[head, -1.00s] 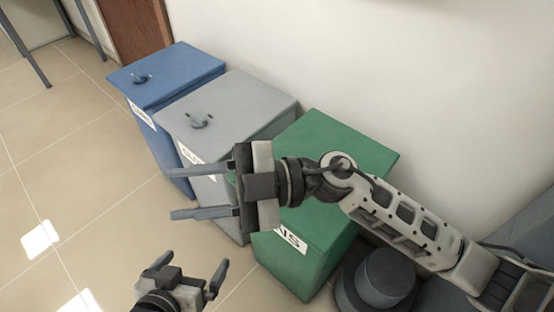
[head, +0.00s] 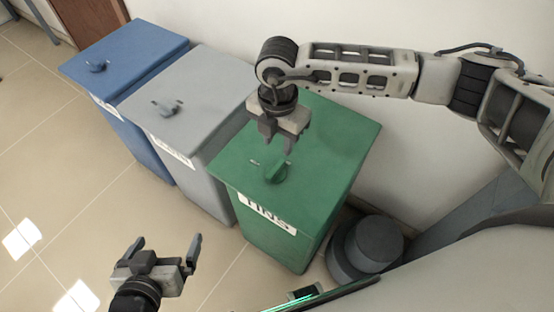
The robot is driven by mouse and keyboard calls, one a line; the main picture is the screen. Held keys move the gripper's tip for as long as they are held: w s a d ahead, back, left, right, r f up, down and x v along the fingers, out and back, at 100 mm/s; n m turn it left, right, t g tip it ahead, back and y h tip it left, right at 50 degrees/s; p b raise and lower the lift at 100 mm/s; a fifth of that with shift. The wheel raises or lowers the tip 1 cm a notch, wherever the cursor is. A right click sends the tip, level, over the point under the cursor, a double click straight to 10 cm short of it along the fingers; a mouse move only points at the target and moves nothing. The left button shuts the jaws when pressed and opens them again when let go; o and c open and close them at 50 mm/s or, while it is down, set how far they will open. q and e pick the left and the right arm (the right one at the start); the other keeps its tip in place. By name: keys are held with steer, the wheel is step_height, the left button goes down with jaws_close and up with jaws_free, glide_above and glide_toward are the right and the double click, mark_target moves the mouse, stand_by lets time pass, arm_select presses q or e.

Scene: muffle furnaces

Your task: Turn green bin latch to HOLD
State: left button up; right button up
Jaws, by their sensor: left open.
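The green bin (head: 340,142) stands in front of the wall with a "TINS" label on its front. Its green latch knob (head: 277,173) sits on the lid near the front edge, with small marks on the lid beside it. My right gripper (head: 277,146) points down just above and behind the latch. Its fingers are apart, less widely than the left's, with nothing seen between them. Whether a fingertip touches the latch I cannot tell. My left gripper (head: 166,244) is open and empty, low at the left over the floor.
A grey bin (head: 205,88) and a blue bin (head: 130,52) stand in a row left of the green one, each with a lid latch. The wall is close behind. Tiled floor (head: 60,150) is free at the left.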

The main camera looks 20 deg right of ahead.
mark_target(277, 166)
step_height(277, 166, down, 9)
steer(key=shift+f, duration=0.1)
stand_by(0.3)
jaws_close()
